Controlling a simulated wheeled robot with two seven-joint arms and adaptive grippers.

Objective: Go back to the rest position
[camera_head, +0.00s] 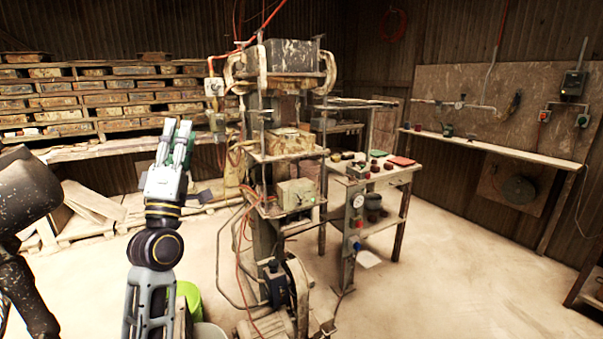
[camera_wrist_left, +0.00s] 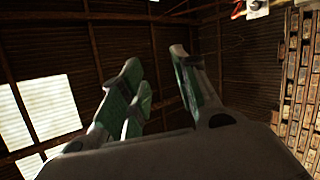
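My left gripper (camera_head: 177,124) points up in the head view, in front of the brick shelves and left of the tile press (camera_head: 290,120). Its arm rises from the bottom of the picture. In the left wrist view, the fingers of this gripper (camera_wrist_left: 156,58) stand apart with green pads and nothing between them. The gripper is open, empty and in free air. My right gripper and arm are in neither view.
Brick-filled shelves (camera_head: 90,88) line the back left wall. A side table (camera_head: 385,172) with small dark blocks stands right of the press. A green bucket (camera_head: 190,297) is beside my left arm. A dark scuffed object (camera_head: 25,190) is at the left edge. Floor at right is clear.

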